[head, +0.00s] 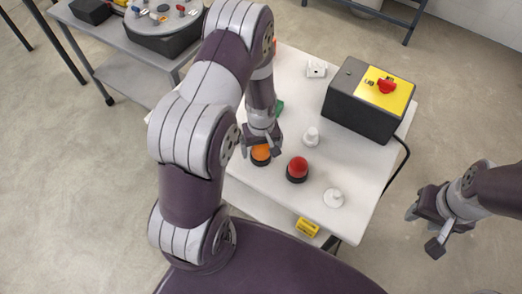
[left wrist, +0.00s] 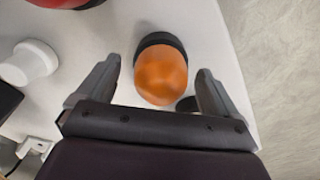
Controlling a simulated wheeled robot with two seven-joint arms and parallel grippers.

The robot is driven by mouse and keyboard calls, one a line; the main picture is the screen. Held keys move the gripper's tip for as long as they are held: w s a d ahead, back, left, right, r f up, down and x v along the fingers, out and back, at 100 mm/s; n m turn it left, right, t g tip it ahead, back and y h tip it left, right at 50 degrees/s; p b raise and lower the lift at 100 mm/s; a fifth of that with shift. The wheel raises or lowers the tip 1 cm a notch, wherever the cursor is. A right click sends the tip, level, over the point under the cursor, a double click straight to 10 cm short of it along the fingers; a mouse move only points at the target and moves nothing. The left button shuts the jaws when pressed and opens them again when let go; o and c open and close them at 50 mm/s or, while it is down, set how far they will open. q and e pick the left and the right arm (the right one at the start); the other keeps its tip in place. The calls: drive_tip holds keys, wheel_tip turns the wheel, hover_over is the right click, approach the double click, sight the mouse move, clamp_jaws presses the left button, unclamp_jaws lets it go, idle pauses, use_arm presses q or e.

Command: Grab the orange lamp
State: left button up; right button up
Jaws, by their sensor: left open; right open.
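The orange lamp (head: 261,153) has an orange dome on a black base and stands on the white table (head: 262,201). In the left wrist view the lamp (left wrist: 161,74) sits between the two open fingers of my left gripper (left wrist: 155,90), with a gap on each side. In the head view my left gripper (head: 261,145) is directly over the lamp and partly hides it. My right gripper (head: 430,226) is open and empty, off the table's right side above the floor.
A red lamp (head: 297,168) stands just right of the orange one. White pieces (head: 311,137) and (head: 333,198) stand nearby. A black box with a yellow top (head: 369,100) fills the back right. A green item (head: 279,106) is partly hidden by my arm.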

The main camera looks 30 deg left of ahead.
use_arm(q)
drive_tip(key=shift+s, duration=0.1)
drive_tip(key=c, duration=1.2)
